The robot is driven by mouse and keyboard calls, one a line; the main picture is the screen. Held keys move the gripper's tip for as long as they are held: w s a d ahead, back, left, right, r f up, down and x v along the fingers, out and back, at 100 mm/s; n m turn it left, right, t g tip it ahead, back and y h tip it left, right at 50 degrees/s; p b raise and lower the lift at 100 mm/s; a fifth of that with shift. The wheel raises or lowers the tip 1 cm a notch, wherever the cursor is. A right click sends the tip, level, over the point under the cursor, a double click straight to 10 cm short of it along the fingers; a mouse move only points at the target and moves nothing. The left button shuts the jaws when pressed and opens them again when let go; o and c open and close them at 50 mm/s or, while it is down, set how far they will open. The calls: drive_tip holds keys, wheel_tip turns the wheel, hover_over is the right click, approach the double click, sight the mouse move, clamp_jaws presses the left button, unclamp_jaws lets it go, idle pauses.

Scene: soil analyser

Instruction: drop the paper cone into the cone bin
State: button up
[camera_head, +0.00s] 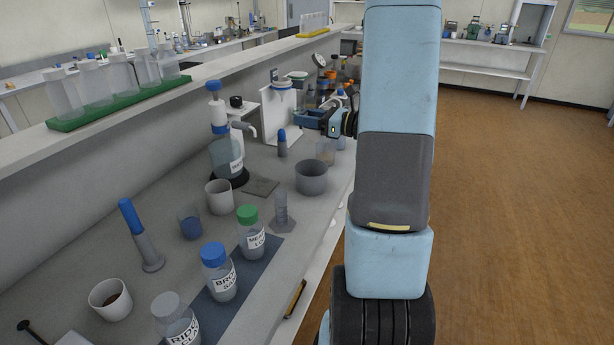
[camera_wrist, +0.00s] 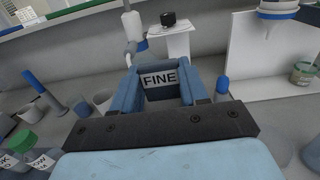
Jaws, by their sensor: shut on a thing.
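My gripper (camera_head: 335,121) is out over the bench, high beside the white stand, at the end of my raised arm. It appears shut on a blue open-topped tray (camera_head: 309,117), which sticks out to the left of it. In the wrist view the blue tray (camera_wrist: 193,84) lies straight ahead, with a white label reading FINE (camera_wrist: 159,79) on its far side. The fingertips are hard to make out there. No container can be told as the cone bin; a grey open bucket (camera_head: 311,178) stands below the gripper on the bench.
A dispenser bottle (camera_head: 227,156), a white cup (camera_head: 219,197), a blue-topped tool (camera_head: 282,143) and capped jars (camera_head: 219,273) crowd the bench. A white stand (camera_head: 283,112) rises behind the tray. A raised shelf with a green tube rack (camera_head: 115,107) runs along the left. The floor at right is clear.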

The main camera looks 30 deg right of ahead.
drive_tip(key=f, duration=0.3)
drive_tip(key=shift+s+d+f, duration=0.15)
drive_tip(key=shift+d+f, duration=0.05)
drive_tip(key=shift+d, duration=0.2)
drive_tip(key=shift+f, duration=1.15)
drive_tip(key=o, duration=1.1)
drive_tip(key=shift+o, duration=0.2)
drive_tip(key=shift+s+d, duration=0.1)
drive_tip(key=v, duration=1.3)
drive_tip(key=shift+s, duration=0.3)
